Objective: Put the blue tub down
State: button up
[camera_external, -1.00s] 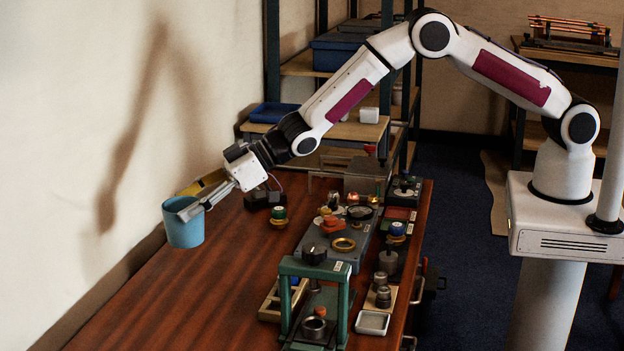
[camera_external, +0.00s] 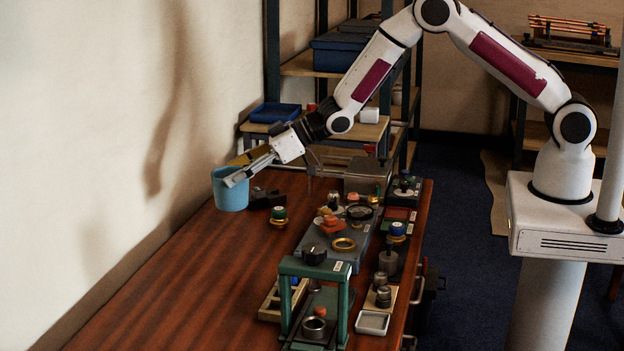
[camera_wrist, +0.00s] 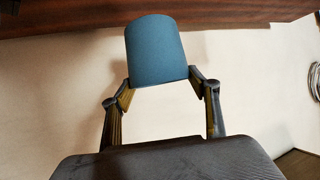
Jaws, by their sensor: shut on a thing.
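The blue tub (camera_external: 229,190) is a light-blue round vessel near the wall at the back left of the bench in the external view. My gripper (camera_external: 238,178) reaches it from the upper right and is shut on it. In the wrist view the tub (camera_wrist: 156,50) sits between the two fingertips of my gripper (camera_wrist: 160,90). The tub looks roughly upright in the external view. I cannot tell for sure whether its base is clear of the bench.
The wooden bench (camera_external: 190,285) is bare at its left and front. A green press frame (camera_external: 315,270), a grey plate with several parts (camera_external: 340,248) and a green-topped knob (camera_external: 279,213) stand right of the tub. A wooden shelf (camera_external: 350,130) stands behind. The wall (camera_external: 80,130) is close on the left.

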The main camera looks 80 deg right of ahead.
aim_at(238, 209)
dwell(0.3)
jog(key=shift+f, duration=3.1)
jog(key=shift+f, duration=1.85)
jog(key=shift+f, duration=0.1)
jog(key=o, duration=1.2)
jog(key=shift+v, duration=6)
